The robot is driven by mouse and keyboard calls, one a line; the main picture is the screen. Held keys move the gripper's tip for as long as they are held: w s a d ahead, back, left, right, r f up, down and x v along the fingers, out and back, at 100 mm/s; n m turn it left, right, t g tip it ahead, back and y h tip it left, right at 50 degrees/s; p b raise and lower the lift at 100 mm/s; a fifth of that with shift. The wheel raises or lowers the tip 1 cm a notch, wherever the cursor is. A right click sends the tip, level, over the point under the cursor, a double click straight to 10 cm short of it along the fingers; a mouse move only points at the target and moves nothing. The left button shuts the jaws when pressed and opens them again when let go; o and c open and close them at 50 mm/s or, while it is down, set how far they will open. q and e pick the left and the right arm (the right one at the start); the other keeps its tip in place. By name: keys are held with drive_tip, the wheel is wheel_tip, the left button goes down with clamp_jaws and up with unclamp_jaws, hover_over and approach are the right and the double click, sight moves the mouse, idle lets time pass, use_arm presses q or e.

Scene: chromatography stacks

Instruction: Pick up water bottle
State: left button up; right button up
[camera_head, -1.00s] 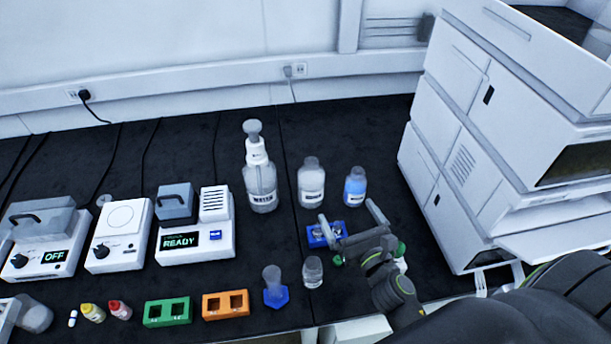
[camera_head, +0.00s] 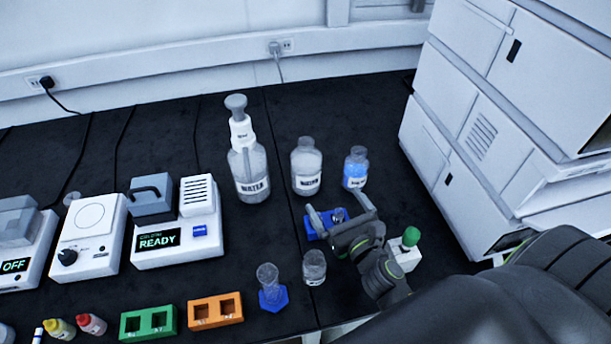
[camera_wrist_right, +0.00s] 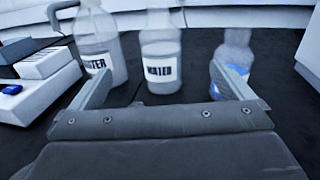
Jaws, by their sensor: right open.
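My right gripper (camera_head: 338,207) is open and empty, in front of the middle and blue bottles and above a small blue rack (camera_head: 318,229). My left gripper is not in view.
A small clear vial (camera_head: 314,268) and a blue-based cylinder (camera_head: 270,287) stand near the front. Orange (camera_head: 216,311) and green (camera_head: 148,323) racks and a READY device (camera_head: 172,243) are left. A tall white instrument stack (camera_head: 500,130) blocks the right. Behind the bottles, the bench is clear.

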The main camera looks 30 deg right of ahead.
sight(313, 169)
drive_tip(key=w, duration=1.1)
drive_tip(key=shift+w+d+f, duration=0.15)
drive_tip(key=shift+d+f, duration=0.15)
drive_tip(key=shift+w+d, duration=0.2)
drive_tip(key=shift+w, duration=2.85)
drive_tip(key=c, duration=1.4)
drive_tip(key=shift+r, duration=0.15)
drive_tip(key=shift+c, duration=0.9)
drive_tip(key=shift+r, duration=0.1)
